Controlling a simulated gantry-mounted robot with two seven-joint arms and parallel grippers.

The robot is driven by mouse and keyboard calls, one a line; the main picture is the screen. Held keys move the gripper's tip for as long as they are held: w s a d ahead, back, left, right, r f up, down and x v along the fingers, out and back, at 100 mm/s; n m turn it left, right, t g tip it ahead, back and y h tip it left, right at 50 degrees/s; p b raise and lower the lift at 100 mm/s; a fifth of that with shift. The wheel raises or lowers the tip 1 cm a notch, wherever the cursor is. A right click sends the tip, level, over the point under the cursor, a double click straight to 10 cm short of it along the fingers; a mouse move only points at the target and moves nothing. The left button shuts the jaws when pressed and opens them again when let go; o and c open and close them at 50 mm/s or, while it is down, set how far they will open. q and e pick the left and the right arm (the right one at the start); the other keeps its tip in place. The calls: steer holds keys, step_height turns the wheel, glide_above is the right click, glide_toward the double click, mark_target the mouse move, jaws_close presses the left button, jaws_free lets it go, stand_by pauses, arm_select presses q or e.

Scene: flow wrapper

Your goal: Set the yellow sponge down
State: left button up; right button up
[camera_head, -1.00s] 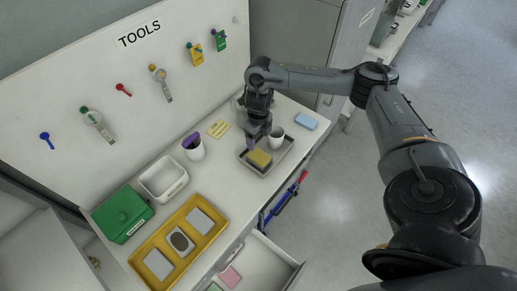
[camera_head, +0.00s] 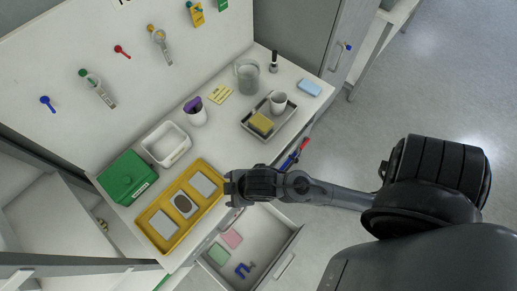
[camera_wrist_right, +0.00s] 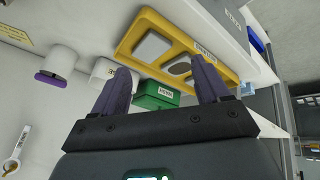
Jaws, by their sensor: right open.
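The yellow sponge (camera_head: 261,124) lies in the grey tray (camera_head: 262,139) at the right part of the bench, beside a white cup (camera_head: 278,103). Nothing holds the sponge. My right gripper (camera_head: 232,188) is away from it, over the bench's front edge near the yellow tray (camera_head: 206,213). In the right wrist view the gripper (camera_wrist_right: 165,85) has its two purple fingers spread with nothing between them. The sponge does not show in that view. My left gripper is not in view.
An open drawer (camera_head: 292,240) juts out below my right arm. A green box (camera_head: 124,178), a white bin (camera_head: 167,145), a white cup with a purple item (camera_head: 195,112) and a glass jug (camera_head: 246,76) stand on the bench. A blue sponge (camera_head: 310,88) lies at the right.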

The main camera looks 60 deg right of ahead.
steer(key=s+d+m+g, duration=0.2)
steer(key=s+d+m, duration=0.2)
steer(key=s, duration=0.3)
steer(key=shift+f+m+h, duration=0.3)
steer(key=shift+f+m, duration=0.05)
steer(key=shift+m, duration=0.55)
